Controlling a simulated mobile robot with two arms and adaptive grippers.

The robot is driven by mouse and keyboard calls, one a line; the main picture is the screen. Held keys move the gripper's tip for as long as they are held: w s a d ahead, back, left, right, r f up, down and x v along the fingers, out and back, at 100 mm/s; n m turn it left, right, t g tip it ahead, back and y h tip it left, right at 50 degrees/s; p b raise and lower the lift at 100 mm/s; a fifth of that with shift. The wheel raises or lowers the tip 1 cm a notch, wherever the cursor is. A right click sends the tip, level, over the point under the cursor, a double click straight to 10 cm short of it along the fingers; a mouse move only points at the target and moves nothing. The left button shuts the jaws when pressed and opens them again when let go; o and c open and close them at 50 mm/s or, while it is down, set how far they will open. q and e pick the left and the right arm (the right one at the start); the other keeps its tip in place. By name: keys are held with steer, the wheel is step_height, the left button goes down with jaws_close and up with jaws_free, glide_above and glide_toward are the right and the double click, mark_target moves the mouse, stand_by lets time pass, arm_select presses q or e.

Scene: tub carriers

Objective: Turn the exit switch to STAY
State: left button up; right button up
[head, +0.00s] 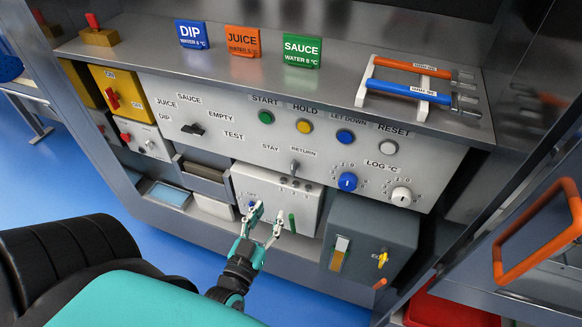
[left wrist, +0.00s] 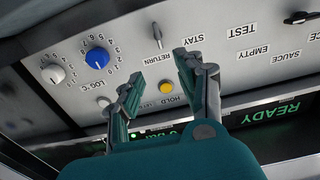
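The exit switch (head: 294,168) is a small grey lever on the white panel, below the STAY and RETURN labels. Its handle end lies nearer RETURN than STAY; I cannot tell its exact setting. In the left wrist view, with the panel upside down, the switch (left wrist: 157,35) stands beyond my fingertips, beside RETURN. My left gripper (head: 267,214) is open and empty, appearing below the switch in the head view and apart from it. Its spread fingers also show in the left wrist view (left wrist: 159,76). My right gripper is not in view.
A blue knob (head: 347,181) and a white knob (head: 401,196) sit right of the switch. A black selector (head: 192,129) is to the left. A yellow HOLD button (head: 304,126) is above. A white box (head: 277,196) and a grey box (head: 368,238) are below.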

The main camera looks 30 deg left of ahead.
arm_select(q)
steer(key=p, duration=0.1)
glide_toward(292, 168)
steer(key=p+x, duration=0.1)
steer(key=x, duration=0.8)
steer(key=shift+p, duration=0.4)
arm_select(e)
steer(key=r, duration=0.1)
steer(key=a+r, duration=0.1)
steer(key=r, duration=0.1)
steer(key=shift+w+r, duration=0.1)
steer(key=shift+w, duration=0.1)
arm_select(q)
steer(key=c, duration=0.7)
jaws_close()
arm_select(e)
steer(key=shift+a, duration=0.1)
